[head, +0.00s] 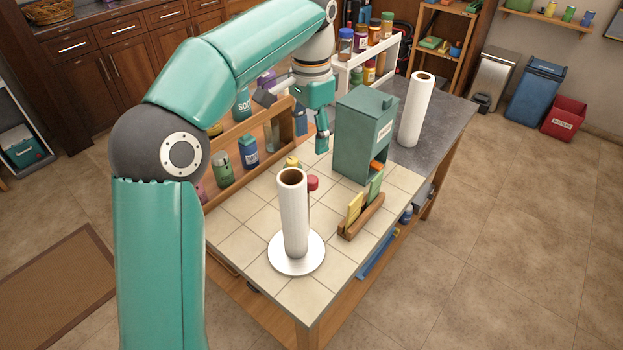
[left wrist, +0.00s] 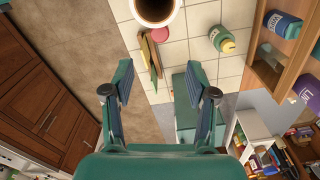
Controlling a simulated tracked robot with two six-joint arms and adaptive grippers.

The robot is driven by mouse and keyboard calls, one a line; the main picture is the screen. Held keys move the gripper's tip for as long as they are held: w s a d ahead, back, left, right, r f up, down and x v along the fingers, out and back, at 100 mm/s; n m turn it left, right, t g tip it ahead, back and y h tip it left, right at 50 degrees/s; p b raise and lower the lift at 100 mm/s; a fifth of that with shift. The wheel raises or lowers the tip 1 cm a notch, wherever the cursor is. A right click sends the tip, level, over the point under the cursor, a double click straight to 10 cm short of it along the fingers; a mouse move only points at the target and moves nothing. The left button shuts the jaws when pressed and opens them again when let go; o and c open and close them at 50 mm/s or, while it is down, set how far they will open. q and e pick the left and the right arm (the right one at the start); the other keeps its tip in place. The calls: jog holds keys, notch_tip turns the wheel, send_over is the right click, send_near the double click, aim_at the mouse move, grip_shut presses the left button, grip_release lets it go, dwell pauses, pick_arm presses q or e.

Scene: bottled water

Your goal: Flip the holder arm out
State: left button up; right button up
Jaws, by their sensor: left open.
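A white paper roll (head: 292,218) stands upright on a holder with a round white base (head: 285,262) on the tiled table. Beside the roll, on its right, is a thin upright arm topped by a red knob (head: 313,183); the roll partly hides this arm. In the left wrist view the roll (left wrist: 155,10) shows from above at the top edge, with the red knob (left wrist: 160,33) just below it. My left gripper (head: 322,140) is open and empty, beyond the roll and left of a green box. Its spread fingers show in the left wrist view (left wrist: 159,78). My right gripper is out of view.
The green box (head: 362,137) stands close right of my left gripper. A wooden rack (head: 260,172) with containers lines the table's left side. A small wooden holder (head: 361,215) with sponges stands right of the roll. Another roll (head: 415,110) stands farther back.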

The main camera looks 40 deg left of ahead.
aim_at(311, 179)
pick_arm(q)
notch_tip(311, 179, down, 12)
jog(key=shift+r+b, duration=0.1)
jog(key=shift+b, duration=0.35)
jog(key=c, duration=1.1)
